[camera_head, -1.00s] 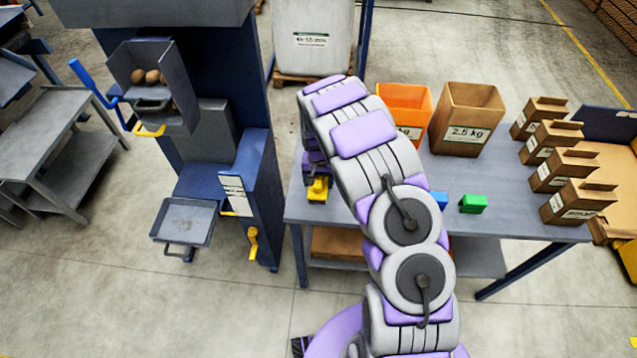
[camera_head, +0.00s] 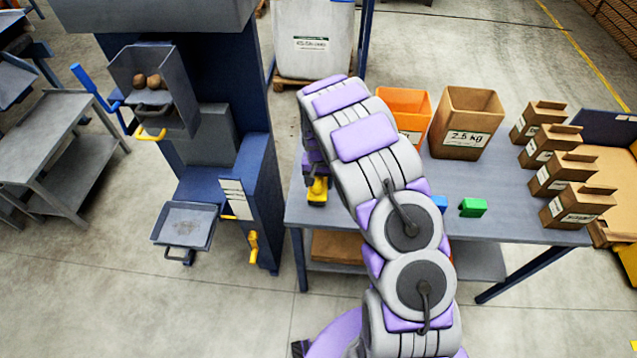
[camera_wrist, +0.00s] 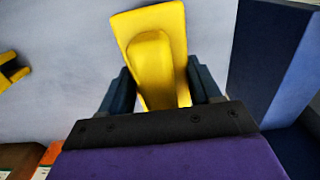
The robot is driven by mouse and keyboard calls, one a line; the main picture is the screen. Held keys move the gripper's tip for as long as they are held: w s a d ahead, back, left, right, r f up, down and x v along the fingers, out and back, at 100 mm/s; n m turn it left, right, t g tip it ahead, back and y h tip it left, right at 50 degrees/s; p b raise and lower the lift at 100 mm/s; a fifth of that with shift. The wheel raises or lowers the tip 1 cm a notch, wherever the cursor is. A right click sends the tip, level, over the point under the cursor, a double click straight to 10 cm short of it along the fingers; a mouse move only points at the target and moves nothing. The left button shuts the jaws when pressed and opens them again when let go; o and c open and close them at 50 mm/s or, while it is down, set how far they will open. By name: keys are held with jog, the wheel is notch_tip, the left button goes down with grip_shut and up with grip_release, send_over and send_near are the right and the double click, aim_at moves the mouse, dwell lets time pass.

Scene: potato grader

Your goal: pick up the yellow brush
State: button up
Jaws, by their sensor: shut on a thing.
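The yellow brush (camera_wrist: 154,50) is between the two dark fingers of my gripper (camera_wrist: 160,88) in the wrist view. The fingers are shut on it, one at each side. In the head view the yellow brush (camera_head: 317,191) shows at the left end of the grey table, just below my gripper (camera_head: 313,172), which is largely hidden by my arm. I cannot tell whether the brush touches the table top.
The grey table (camera_head: 520,222) bears an orange bin (camera_head: 405,103), a brown 2.5 kg bin (camera_head: 466,118), a green block (camera_head: 473,207), a blue block (camera_head: 440,202) and several brown boxes (camera_head: 566,168). The blue grader (camera_head: 225,140) stands close at the left.

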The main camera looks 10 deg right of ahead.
jog(key=shift+r, duration=0.8)
jog(key=shift+s+r, duration=0.15)
jog(key=shift+s, duration=0.2)
jog(key=s+r+p, duration=0.1)
jog(key=s+p, duration=0.1)
jog(key=s, duration=1.3)
jog(key=shift+s+r, duration=0.15)
jog(key=shift+s, duration=0.05)
